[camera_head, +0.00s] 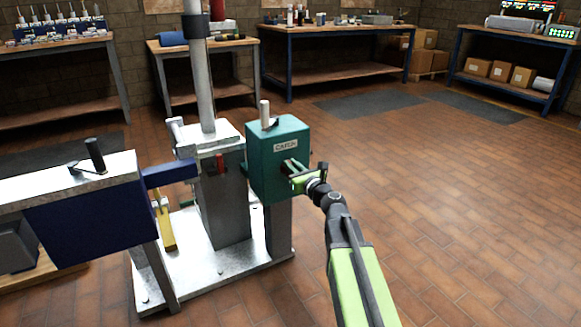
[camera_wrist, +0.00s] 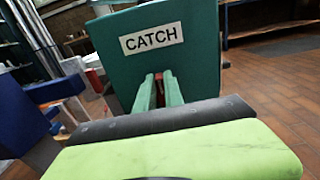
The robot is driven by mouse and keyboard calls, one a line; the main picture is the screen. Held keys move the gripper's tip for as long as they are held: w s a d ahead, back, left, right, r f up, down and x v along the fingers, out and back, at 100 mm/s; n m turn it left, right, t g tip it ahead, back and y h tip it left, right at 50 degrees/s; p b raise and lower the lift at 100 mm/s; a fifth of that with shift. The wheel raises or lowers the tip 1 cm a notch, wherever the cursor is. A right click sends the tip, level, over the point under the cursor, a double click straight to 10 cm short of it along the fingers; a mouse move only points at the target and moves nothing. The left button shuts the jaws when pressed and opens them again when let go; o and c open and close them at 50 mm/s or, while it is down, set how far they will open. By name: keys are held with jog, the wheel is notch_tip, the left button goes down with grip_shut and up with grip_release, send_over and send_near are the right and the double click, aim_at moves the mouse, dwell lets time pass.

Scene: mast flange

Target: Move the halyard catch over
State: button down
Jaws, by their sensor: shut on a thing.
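The halyard catch is a teal box (camera_head: 277,150) with a white CATCH label, standing on a grey post beside the mast foot. Its label face fills the upper middle of the wrist view (camera_wrist: 190,62). My gripper (camera_head: 292,172) reaches its front face from the right. In the wrist view the two green fingers (camera_wrist: 159,92) are close together, shut on a small red part (camera_wrist: 158,77) low on that face. Most of this red part is hidden by the fingers. A pale upright pin (camera_head: 265,112) stands on top of the box.
The mast (camera_head: 198,85) rises from a grey pedestal on a pale base plate (camera_head: 215,275). A dark blue block (camera_head: 90,215) with a black handle (camera_head: 95,155) stands at left. Workbenches line the back wall. The brick floor at right is clear.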

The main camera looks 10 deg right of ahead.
jog(key=shift+s+a+n, duration=0.1)
jog(key=shift+a+n, duration=0.1)
jog(key=shift+n, duration=0.1)
jog(key=n, duration=0.3)
jog(key=a+n, duration=0.1)
jog(key=n, duration=0.2)
jog(key=a+f+n+b, duration=0.1)
jog(key=n, duration=0.1)
jog(key=shift+s+n, duration=0.35)
jog(key=shift+n, duration=0.05)
jog(key=n, duration=0.2)
jog(key=f+n+b, duration=0.1)
jog(key=n, duration=0.1)
jog(key=shift+s+a, duration=0.1)
jog(key=shift+a, duration=0.1)
jog(key=n, duration=0.4)
jog(key=shift+a+f+n+b, duration=0.1)
jog(key=shift+f+n+b, duration=0.2)
jog(key=shift+f+b, duration=0.05)
